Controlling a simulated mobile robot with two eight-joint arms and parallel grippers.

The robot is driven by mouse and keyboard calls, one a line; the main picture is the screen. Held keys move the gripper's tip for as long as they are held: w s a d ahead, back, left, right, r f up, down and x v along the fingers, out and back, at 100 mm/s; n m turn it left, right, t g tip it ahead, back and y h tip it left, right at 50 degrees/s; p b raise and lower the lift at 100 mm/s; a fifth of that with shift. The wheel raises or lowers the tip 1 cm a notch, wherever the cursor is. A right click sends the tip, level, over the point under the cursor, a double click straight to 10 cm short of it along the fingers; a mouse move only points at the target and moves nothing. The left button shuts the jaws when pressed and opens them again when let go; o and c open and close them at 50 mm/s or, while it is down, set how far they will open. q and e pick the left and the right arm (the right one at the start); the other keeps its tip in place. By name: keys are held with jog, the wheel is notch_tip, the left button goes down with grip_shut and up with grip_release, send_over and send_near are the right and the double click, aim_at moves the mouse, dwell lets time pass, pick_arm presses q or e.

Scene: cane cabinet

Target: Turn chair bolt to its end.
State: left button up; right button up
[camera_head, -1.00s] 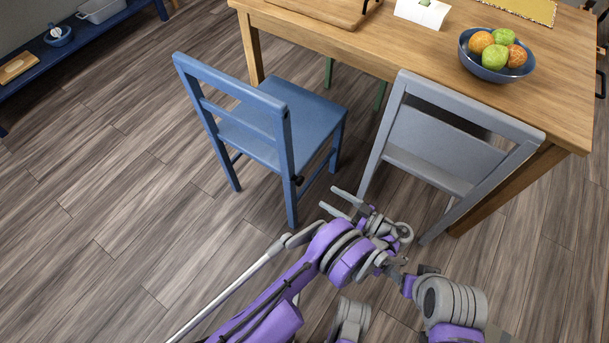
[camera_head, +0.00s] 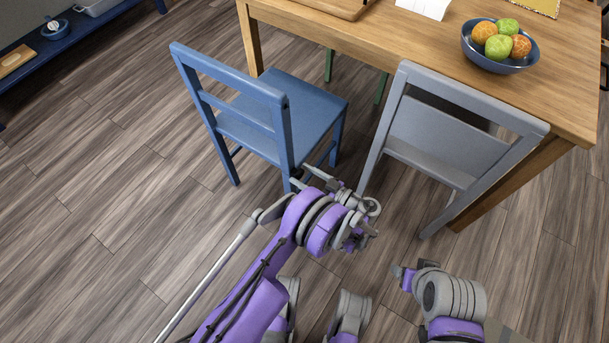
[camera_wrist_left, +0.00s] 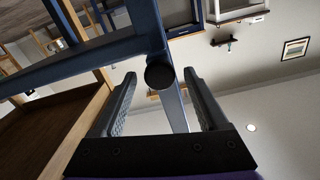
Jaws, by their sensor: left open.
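The blue chair (camera_head: 305,105) stands at the left of the table with its back toward me. Its bolt (camera_wrist_left: 160,75), a dark round knob, shows in the left wrist view on the blue chair frame (camera_wrist_left: 145,25). The bolt lies between the fingertips of my left gripper (camera_head: 299,176), with a gap visible on each side. The gripper is open and its fingers reach up to the chair's right rear post. In the head view the gripper covers the bolt.
A grey chair (camera_head: 445,135) stands close to the right of my left gripper. The wooden table (camera_head: 400,50) behind holds a blue fruit bowl (camera_head: 495,63). A blue bench (camera_head: 90,30) is at the far left. The floor left of the blue chair is clear.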

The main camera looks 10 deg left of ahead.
pick_arm(q)
grip_shut()
jog(key=shift+m, duration=0.4)
jog(key=m, duration=0.9)
jog(key=shift+w+f+m+p, duration=0.1)
jog(key=shift+m+p, duration=0.25)
jog(key=shift+m, duration=0.05)
jog(key=m, duration=0.5)
jog(key=shift+m, duration=0.3)
jog(key=m, duration=0.5)
jog(key=shift+f+m, duration=0.15)
jog(key=shift+m, duration=0.15)
